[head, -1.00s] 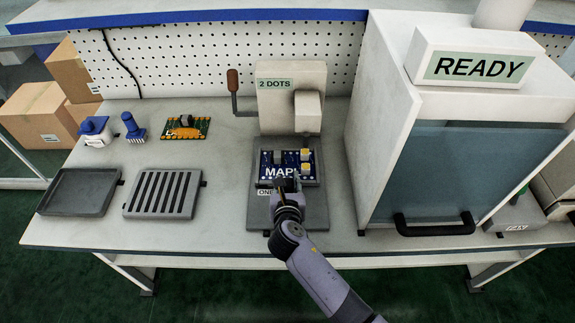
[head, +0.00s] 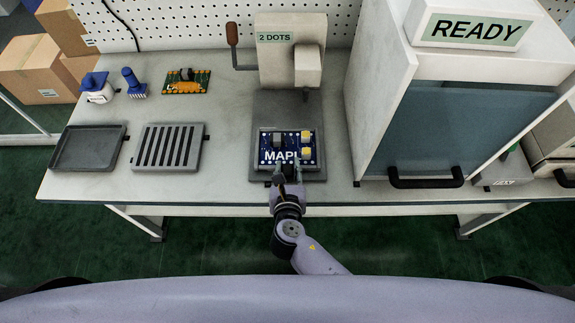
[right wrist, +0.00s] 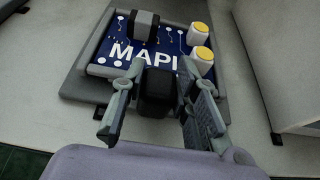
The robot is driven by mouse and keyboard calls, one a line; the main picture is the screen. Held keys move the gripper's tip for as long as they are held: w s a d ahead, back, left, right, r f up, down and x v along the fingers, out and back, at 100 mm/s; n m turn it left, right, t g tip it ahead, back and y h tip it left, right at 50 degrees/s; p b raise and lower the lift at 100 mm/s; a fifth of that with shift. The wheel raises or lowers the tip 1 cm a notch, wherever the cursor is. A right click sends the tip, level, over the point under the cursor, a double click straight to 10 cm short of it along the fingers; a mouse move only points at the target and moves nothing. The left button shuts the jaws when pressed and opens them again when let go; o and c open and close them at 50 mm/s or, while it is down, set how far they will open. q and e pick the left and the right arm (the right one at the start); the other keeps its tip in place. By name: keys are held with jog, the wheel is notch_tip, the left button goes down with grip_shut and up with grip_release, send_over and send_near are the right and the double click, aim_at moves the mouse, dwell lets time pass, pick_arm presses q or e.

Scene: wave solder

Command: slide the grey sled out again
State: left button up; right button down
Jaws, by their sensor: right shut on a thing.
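The grey sled (right wrist: 100,72) carries a blue board (head: 285,148) marked MAPI, with a dark block and two white-and-yellow parts on it. It sits at the front of the grey base plate (head: 285,108), out in front of the dotting press (head: 290,60) labelled 2 DOTS. My right gripper (head: 287,178) is at the sled's front edge. In the right wrist view its fingers (right wrist: 153,95) stand either side of the sled's black handle (right wrist: 156,90), shut on it. The fingers hide part of the sled's front. My left gripper is out of view.
A machine with a READY sign (head: 470,28) and a closed dark shutter (head: 465,125) stands to the right. On the left lie an empty dark tray (head: 88,162), a slotted grey plate (head: 166,168), two blue-topped items and a green-orange board (head: 187,88).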

jog(key=shift+s+f, duration=0.15)
jog(key=shift+s, duration=0.05)
jog(key=c, duration=1.6)
grip_release()
jog(key=shift+o, duration=1.3)
jog(key=shift+s, duration=0.15)
jog(key=shift+o, duration=0.5)
jog(key=v, duration=1.1)
jog(key=shift+s+r, duration=0.3)
jog(key=shift+r, duration=0.05)
